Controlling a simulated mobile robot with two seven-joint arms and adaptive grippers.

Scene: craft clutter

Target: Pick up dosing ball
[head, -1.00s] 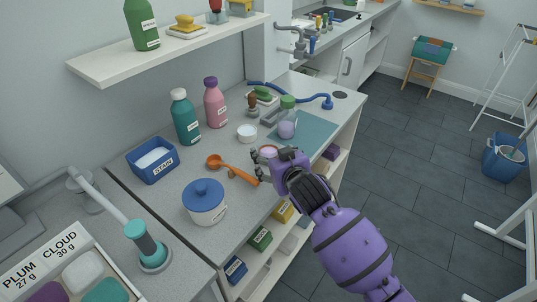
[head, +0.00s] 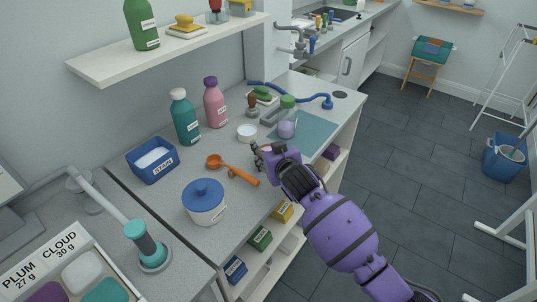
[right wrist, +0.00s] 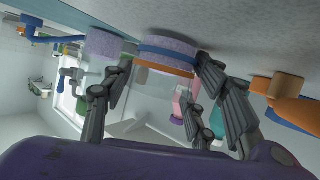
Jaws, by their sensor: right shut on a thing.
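In the head view my right gripper (head: 258,158) is over the grey counter, right of the orange scoop, and hides what it holds. In the right wrist view its fingers (right wrist: 165,75) are closed around a round, speckled lilac thing with a blue and an orange band, which I take to be the dosing ball (right wrist: 168,48). The counter surface lies close to it there; I cannot tell whether they touch. My left gripper is not in view.
Near the gripper are the orange scoop (head: 232,170), a white cup (head: 247,132) and a green-capped bottle (head: 287,118) on a teal mat (head: 316,132). A blue-lidded pot (head: 204,202) stands nearer. Teal (head: 185,118) and pink (head: 215,104) bottles stand behind.

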